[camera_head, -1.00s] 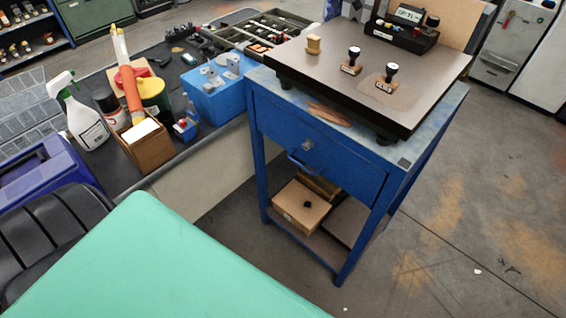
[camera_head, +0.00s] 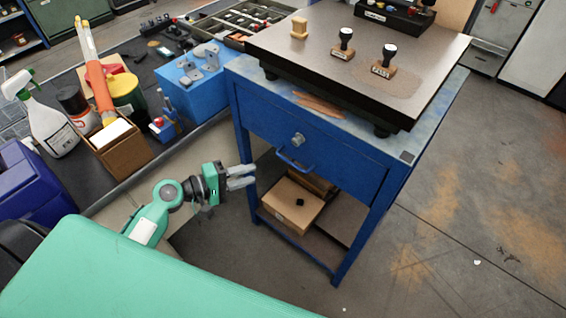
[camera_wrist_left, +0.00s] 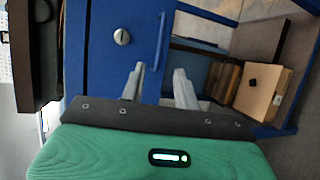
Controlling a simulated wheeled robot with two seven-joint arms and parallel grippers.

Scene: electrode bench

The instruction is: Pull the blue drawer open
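The blue drawer (camera_head: 330,150) is the front of a blue steel stand and looks closed. It has a round lock (camera_head: 298,139) and a blue bar handle (camera_head: 296,164) below the lock. My left gripper (camera_head: 254,176) is to the left of the handle, apart from it, with its two grey fingers spread and nothing between them. In the left wrist view the fingers (camera_wrist_left: 158,80) are parted and the handle (camera_wrist_left: 160,42) lies ahead, roughly beyond the gap between them. The drawer front (camera_wrist_left: 105,65) fills the left of that view. My right gripper is not in view.
A cardboard box (camera_head: 293,204) sits on the stand's lower shelf. A dark plate (camera_head: 370,60) with stamps (camera_head: 344,43) rests on top. The left bench holds a spray bottle (camera_head: 47,122), a blue box (camera_head: 193,82) and other items. Floor to the right is open.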

